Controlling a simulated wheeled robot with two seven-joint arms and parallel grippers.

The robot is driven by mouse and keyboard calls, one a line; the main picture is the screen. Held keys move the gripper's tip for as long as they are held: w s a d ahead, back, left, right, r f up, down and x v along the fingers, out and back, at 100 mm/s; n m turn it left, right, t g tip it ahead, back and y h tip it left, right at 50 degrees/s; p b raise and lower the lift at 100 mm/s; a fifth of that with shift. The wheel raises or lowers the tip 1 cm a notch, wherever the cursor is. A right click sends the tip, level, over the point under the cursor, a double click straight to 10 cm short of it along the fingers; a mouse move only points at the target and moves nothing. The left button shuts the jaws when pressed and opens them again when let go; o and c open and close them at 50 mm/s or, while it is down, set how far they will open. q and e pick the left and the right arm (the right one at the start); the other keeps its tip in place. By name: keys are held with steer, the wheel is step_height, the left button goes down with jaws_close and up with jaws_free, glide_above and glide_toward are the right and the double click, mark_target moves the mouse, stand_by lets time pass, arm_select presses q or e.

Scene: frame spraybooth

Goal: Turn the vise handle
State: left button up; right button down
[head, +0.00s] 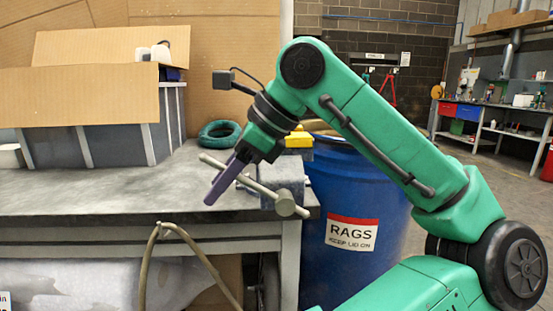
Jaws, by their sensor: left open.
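The vise (283,172) is a grey block at the right end of the workbench. Its handle (264,190) is a pale metal bar with rounded ends, slanting down from upper left to lower right. The round screw end (285,205) shows at the front. My left gripper (217,188), with purple fingers, is open and points down and left at the upper left part of the bar. The fingers overlap the bar in the picture; I cannot tell whether they touch or straddle it. My right gripper is not in view.
A grey crate (100,145) with cardboard flaps stands on the workbench (110,195). A teal coil (220,133) lies behind the handle. A blue barrel (355,190) labelled RAGS stands right of the vise. A hose (150,265) hangs at the bench front. The bench's front left is clear.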

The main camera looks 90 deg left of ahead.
arm_select(q)
steer(key=p+v, duration=0.3)
steer(key=v, duration=1.1)
steer(key=shift+p, duration=0.4)
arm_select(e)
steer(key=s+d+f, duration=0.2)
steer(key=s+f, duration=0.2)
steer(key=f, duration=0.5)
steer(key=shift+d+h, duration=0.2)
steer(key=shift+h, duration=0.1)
